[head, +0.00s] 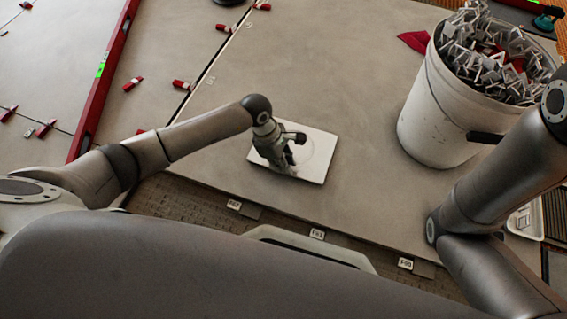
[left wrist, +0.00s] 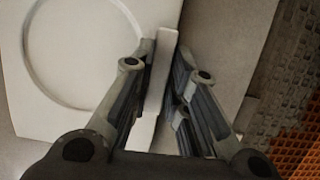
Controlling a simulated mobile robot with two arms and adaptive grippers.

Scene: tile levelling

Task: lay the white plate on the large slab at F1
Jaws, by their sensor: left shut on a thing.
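The white plate (head: 317,172) is square with a round, ringed face; it is at the near part of the large grey slab (head: 340,70). It also shows in the left wrist view (left wrist: 70,60).
A white bucket (head: 430,120) full of grey clips stands on the slab at the right, with a red piece (head: 414,41) beside it. Red wedges (head: 183,85) line the joint at the left, near a red level (head: 103,80). The slab's middle is clear.

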